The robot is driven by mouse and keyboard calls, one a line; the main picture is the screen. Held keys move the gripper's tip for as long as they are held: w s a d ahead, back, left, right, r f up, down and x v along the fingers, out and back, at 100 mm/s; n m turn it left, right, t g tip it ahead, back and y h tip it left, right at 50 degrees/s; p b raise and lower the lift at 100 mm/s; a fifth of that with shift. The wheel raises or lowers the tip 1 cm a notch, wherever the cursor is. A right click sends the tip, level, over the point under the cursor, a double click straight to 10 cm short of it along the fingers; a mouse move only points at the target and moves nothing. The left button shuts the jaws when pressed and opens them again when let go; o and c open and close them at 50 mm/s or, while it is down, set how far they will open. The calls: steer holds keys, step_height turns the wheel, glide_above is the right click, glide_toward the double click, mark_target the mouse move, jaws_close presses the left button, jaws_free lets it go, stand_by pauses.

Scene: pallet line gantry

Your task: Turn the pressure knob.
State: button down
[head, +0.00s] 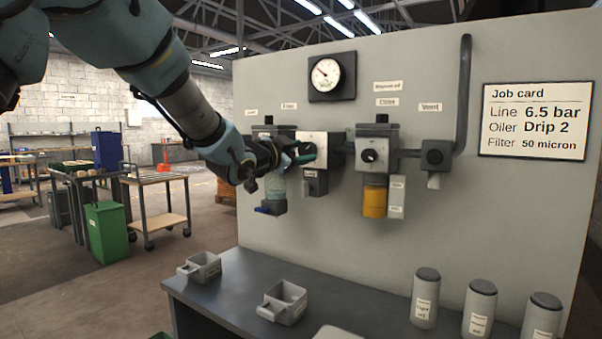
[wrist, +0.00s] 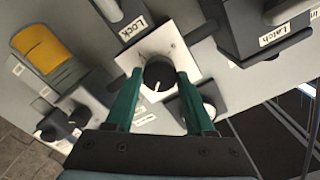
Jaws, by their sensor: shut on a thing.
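The black pressure knob (wrist: 159,75) sits on a white square plate in the wrist view, with a white mark pointing down in the picture. The green fingers of my gripper (wrist: 160,82) are shut on the knob, one on each side. In the head view my gripper (head: 303,153) reaches in from the left to the white plate (head: 312,139), and its fingers largely hide the knob. The round pressure gauge (head: 326,74) is above on the panel, its needle toward the upper left. The job card (head: 535,121) reads "Line 6.5 bar".
Right of the plate is the oiler unit (head: 377,142) with another black knob and a yellow bowl (head: 375,200). A grey pipe (head: 464,90) rises further right. Grey bins (head: 284,302) and several capped canisters (head: 425,300) stand on the bench below.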

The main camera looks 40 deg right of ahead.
steer(key=m+b, duration=0.2)
steer(key=b, duration=0.1)
steer(key=m+b, duration=0.2)
steer(key=b, duration=0.1)
steer(key=shift+f+m, duration=0.3)
steer(key=shift+f, duration=0.05)
steer(key=m+b, duration=0.4)
steer(key=b, duration=0.1)
steer(key=shift+m+b, duration=0.3)
steer(key=m+b, duration=0.3)
steer(key=m, duration=0.1)
steer(key=shift+r+m+b, duration=0.15)
steer(key=shift+m+b, duration=0.15)
steer(key=shift+b, duration=0.1)
steer(key=shift+r+m+b, duration=0.1)
steer(key=shift+m+b, duration=1.15)
steer(key=shift+m, duration=0.85)
steer(key=shift+c, duration=1.3)
jaws_free()
steer(key=shift+r, duration=0.1)
